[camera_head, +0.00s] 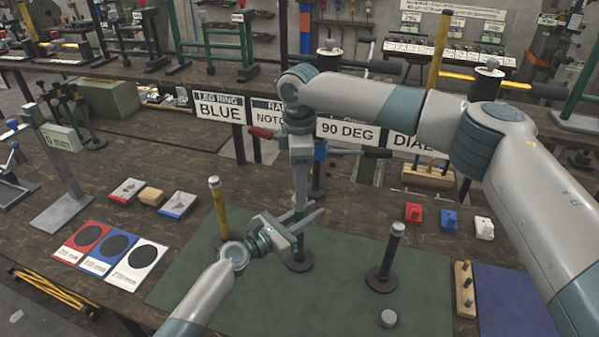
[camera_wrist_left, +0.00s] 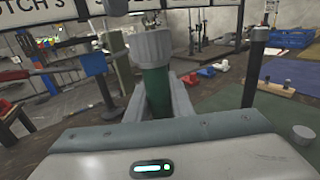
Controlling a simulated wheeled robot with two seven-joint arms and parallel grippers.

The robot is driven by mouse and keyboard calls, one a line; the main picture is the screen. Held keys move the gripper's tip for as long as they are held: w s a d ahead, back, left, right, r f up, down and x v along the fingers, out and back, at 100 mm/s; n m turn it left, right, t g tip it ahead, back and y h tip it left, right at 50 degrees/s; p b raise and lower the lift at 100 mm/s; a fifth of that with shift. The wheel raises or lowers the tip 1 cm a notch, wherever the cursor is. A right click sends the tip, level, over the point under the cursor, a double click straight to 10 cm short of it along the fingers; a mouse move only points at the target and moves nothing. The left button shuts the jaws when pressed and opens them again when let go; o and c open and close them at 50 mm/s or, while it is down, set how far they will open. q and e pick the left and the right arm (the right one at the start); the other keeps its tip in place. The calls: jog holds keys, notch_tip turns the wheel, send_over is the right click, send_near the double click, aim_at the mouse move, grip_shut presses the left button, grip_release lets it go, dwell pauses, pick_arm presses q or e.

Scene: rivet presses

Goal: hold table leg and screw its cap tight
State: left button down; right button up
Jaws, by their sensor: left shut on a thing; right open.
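The green table leg (camera_head: 299,247) stands upright on its dark round base on the green mat. My left gripper (camera_head: 300,222) is shut on its upper part, coming from the left. In the left wrist view the green leg (camera_wrist_left: 157,92) stands between the grey fingers, with a wider grey cylinder, apparently its cap (camera_wrist_left: 152,45), on top. My right gripper (camera_head: 300,195) points down directly above the leg and is open; it hides the leg's top in the head view. Whether its fingers touch the cap cannot be told.
A black leg (camera_head: 386,260) stands to the right on the green mat (camera_head: 340,305), with a loose grey disc (camera_head: 388,318) in front. A yellow leg (camera_head: 219,210) stands left. Red (camera_head: 413,212), blue (camera_head: 449,220) and white (camera_head: 484,228) blocks lie behind right. Signs include BLUE (camera_head: 219,108) and 90 DEG (camera_head: 347,131).

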jog(key=shift+f, duration=2.05)
jog(key=c, duration=1.1)
jog(key=m, duration=0.4)
jog(key=shift+m, duration=0.4)
jog(key=o, duration=1.2)
jog(key=shift+c, duration=0.2)
